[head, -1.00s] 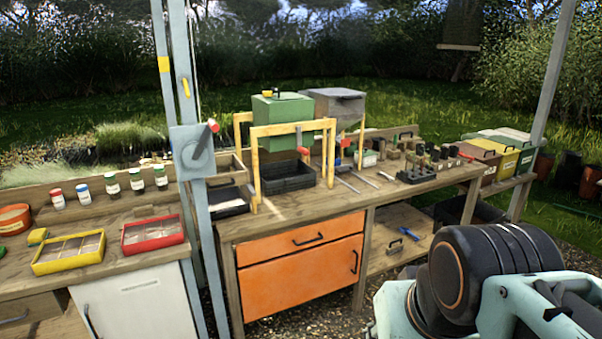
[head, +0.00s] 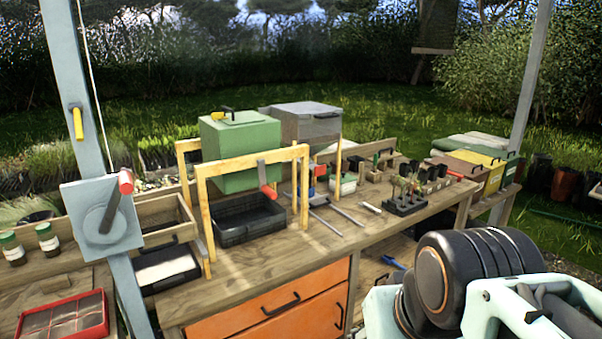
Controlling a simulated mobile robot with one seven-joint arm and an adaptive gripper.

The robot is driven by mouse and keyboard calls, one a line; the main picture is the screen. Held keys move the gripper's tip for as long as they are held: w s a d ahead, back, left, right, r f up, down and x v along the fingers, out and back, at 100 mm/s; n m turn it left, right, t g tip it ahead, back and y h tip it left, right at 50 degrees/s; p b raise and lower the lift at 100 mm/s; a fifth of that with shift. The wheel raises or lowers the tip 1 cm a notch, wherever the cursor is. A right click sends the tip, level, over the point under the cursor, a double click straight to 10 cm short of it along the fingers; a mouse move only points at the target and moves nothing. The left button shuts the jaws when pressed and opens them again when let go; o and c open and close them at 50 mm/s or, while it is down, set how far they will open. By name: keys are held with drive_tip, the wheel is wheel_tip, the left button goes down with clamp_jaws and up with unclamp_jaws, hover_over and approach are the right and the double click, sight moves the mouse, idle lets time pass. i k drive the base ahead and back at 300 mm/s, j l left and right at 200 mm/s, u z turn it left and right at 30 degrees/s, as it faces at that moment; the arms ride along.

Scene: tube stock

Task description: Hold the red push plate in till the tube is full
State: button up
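I cannot tell for sure which red part is the push plate. A red-ended lever (head: 266,181) hangs at the front of the green hopper (head: 243,150), over a black tray (head: 250,219). A small red and blue part (head: 320,170) sits below the grey hopper (head: 305,123), too small to make out. A tube lies flat on the bench, perhaps the pale short piece (head: 371,207); its fill cannot be seen. My gripper is not in view; only my arm's links show at the lower right, in front of the bench.
The wooden bench (head: 262,272) carries a yellow frame (head: 250,158) around the green hopper and a black plant rack (head: 405,206). A red tray (head: 63,318) lies lower left. The bench's front strip is clear.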

sight(321, 169)
drive_tip(key=i, duration=0.1)
drive_tip(key=i+l+u, duration=0.25)
drive_tip(key=l, duration=0.5)
drive_tip(key=l+u, duration=0.25)
drive_tip(key=l, duration=0.5)
drive_tip(key=i+j+z, duration=0.1)
drive_tip(key=i, duration=1.6)
drive_tip(key=k, duration=0.15)
